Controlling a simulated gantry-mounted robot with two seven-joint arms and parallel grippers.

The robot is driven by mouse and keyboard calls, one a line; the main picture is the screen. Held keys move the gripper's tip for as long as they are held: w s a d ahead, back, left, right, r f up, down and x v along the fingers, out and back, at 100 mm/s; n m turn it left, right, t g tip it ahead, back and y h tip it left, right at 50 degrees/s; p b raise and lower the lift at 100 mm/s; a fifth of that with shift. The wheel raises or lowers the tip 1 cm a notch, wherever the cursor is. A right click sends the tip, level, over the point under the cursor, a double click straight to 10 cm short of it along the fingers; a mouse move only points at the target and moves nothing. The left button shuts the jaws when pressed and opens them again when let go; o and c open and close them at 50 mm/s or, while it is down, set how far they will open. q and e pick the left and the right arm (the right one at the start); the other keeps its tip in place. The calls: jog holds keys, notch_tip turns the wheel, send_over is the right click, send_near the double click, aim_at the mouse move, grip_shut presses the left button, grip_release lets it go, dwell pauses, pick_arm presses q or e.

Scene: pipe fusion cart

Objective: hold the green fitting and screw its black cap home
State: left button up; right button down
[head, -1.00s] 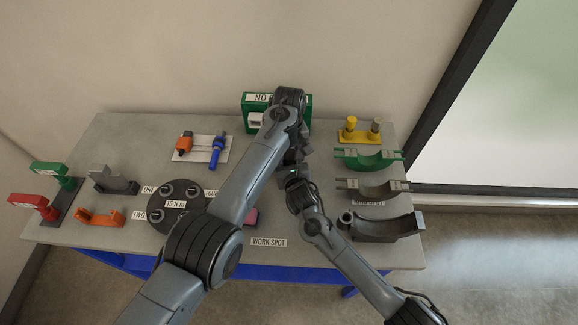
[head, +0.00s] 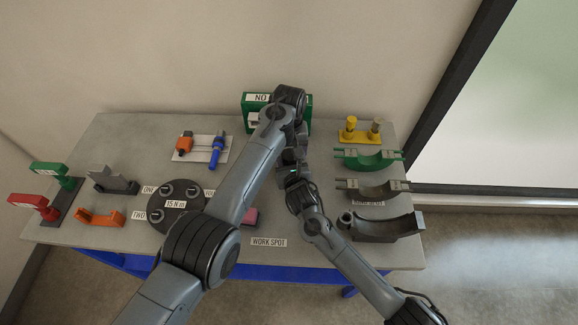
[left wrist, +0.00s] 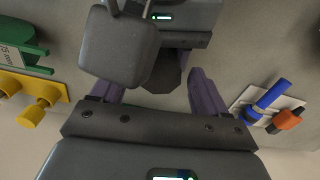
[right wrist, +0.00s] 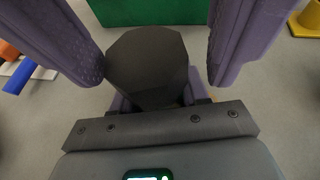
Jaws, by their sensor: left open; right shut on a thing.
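The black cap (right wrist: 148,62) is a dark, many-sided block in the right wrist view. It also shows in the left wrist view (left wrist: 166,77), partly covered by a grey arm part. My right gripper (right wrist: 152,101) is shut just below the cap on a piece that the cap hides. No green of the fitting shows there. My left gripper (left wrist: 153,84) is open, with one purple finger on each side of the cap and gaps between. In the head view, both grippers meet in front of the green box, mostly hidden by my arms.
The green box (head: 250,100) stands behind the grippers. Yellow posts (head: 361,133) and green (head: 368,160) and grey cradles (head: 380,228) stand at right. The front middle is clear.

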pick_arm(q)
jog(key=shift+r, duration=2.1)
jog(key=shift+c, duration=0.4)
jog(key=shift+r+n, duration=1.7)
jog(key=shift+r, duration=0.05)
jog(key=shift+f, duration=0.1)
jog(key=shift+f, duration=3.95)
jog(key=shift+c, duration=0.3)
